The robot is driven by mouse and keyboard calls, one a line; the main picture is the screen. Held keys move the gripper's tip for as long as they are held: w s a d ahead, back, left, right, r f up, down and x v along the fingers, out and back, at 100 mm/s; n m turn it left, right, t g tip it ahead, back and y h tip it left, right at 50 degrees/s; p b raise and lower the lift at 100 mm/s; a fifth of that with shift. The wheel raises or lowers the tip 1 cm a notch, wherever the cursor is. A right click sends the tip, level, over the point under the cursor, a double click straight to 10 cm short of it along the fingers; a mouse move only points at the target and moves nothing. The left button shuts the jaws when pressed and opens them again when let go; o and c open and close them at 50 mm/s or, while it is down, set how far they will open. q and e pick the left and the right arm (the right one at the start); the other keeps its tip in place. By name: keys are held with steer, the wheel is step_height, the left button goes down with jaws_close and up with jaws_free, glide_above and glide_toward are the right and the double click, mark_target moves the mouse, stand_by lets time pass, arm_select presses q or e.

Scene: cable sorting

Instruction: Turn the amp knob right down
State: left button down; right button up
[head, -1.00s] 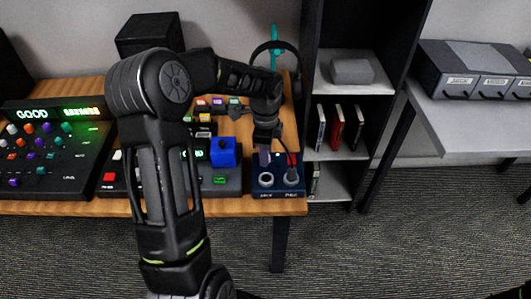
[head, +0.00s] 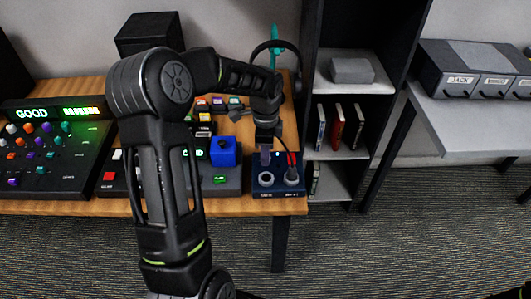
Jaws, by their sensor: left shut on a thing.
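The amp is a small dark blue box (head: 278,188) at the right end of the wooden desk, with two grey round sockets on its front part. My left gripper (head: 265,148) reaches down over the back left of this box. It is shut on a small purple-grey piece that appears to be the amp knob (head: 265,158). The fingers hide much of it, so its pointer and setting cannot be read. A small green light shows beside it.
A red and a black cable (head: 291,160) stand at the right socket, close to my gripper. A blue cube (head: 223,152) and a mixer (head: 55,150) with several coloured knobs lie left. A dark shelf (head: 352,150) stands close on the right.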

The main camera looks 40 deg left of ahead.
arm_select(q)
steer(key=n+b, duration=0.1)
steer(key=n, duration=0.8)
steer(key=shift+b, duration=0.35)
steer(key=n, duration=1)
steer(key=c, duration=1.1)
jaws_free()
steer(key=shift+c, duration=0.2)
